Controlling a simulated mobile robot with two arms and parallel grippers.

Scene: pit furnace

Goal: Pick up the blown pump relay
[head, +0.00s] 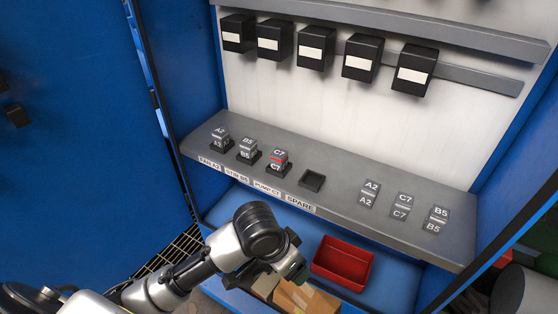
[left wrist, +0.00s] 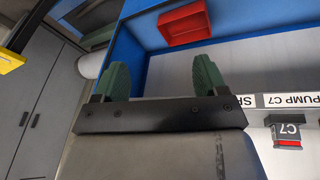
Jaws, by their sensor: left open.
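The pump relay (head: 278,160) is a small grey block marked C7 with a red band. It sits in the black socket above the PUMP C7 label on the grey shelf. In the left wrist view the relay (left wrist: 289,135) shows at the right edge, upside down, beside its label. My left gripper (head: 292,271) is in front of and below the shelf, apart from the relay. Its green fingers (left wrist: 161,76) are spread with nothing between them. My right gripper is not in view.
Relays A2 (head: 219,137) and B5 (head: 247,149) stand left of C7; an empty SPARE socket (head: 312,181) is to its right. Three loose relays (head: 403,206) lie farther right. A red bin (head: 342,264) and a cardboard box (head: 303,299) are below. Black boxes (head: 315,48) hang above.

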